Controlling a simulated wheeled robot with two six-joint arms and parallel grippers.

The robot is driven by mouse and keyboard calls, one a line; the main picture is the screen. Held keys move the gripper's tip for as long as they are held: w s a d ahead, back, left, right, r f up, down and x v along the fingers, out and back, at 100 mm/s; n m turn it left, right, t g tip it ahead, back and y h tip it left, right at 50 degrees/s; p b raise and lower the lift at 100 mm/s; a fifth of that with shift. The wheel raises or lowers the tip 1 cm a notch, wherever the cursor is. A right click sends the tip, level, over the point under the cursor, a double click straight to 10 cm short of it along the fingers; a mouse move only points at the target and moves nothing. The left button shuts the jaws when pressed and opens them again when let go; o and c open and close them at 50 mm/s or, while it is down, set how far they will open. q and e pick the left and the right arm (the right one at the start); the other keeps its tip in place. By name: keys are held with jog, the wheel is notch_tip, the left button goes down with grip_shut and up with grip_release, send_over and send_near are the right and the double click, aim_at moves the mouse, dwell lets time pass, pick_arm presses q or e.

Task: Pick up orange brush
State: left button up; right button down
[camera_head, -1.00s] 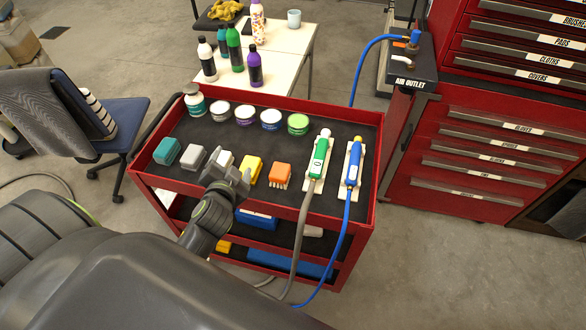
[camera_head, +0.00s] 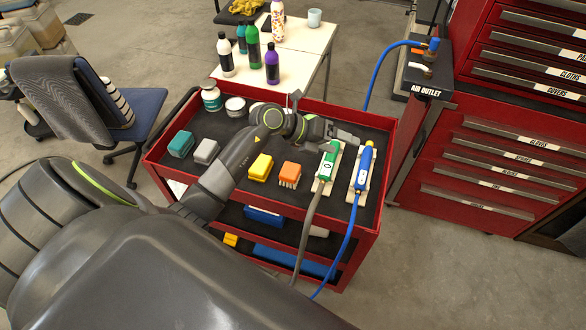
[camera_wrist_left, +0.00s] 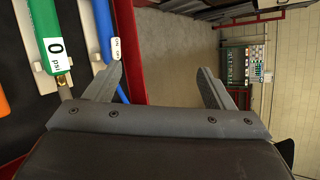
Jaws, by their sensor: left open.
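The orange brush (camera_head: 289,175) sits bristles down on the top tray of the red cart (camera_head: 262,212), between the yellow brush (camera_head: 260,167) and the green air tool (camera_head: 327,160). My left gripper (camera_head: 345,137) is above the back right of the tray, beyond and to the right of the orange brush. It is open and empty; its spread fingers (camera_wrist_left: 165,80) show in the left wrist view. A sliver of orange (camera_wrist_left: 3,104) at that view's left edge may be the brush. My arm hides part of the tray, including some jars. My right gripper is out of view.
The blue air tool (camera_head: 362,170) lies right of the green one, and both trail hoses over the cart's front. Teal (camera_head: 180,144) and grey (camera_head: 206,151) brushes sit at left. A table with bottles (camera_head: 302,38) stands behind; a red cabinet (camera_head: 500,165) is at right.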

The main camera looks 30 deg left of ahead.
pick_arm(q)
jog(key=a+f+g+y, duration=0.3)
jog(key=a+g+y, duration=0.15)
jog(key=a, duration=0.25)
jog(key=g+y+b, duration=0.3)
jog(key=y+b, duration=0.2)
jog(key=b, duration=0.6)
send_over(290, 169)
jog(key=f, duration=1)
jog(key=shift+a, duration=0.3)
jog(key=f, duration=0.2)
jog(key=f+p, duration=0.1)
jog(key=f, duration=0.1)
jog(key=shift+d+f, duration=0.1)
jog(key=shift+d, duration=0.3)
jog(key=shift+f, duration=0.5)
jog(key=c, duration=1.1)
notch_tip(290, 169, up, 5)
jog(key=shift+a+f+b, duration=0.1)
jog(key=shift+f+b, duration=0.05)
jog(key=shift+b, duration=0.35)
notch_tip(290, 169, up, 4)
jog(key=p, duration=0.3)
jog(key=shift+p, duration=0.3)
jog(key=shift+r+p, duration=0.65)
jog(key=shift+r, duration=0.05)
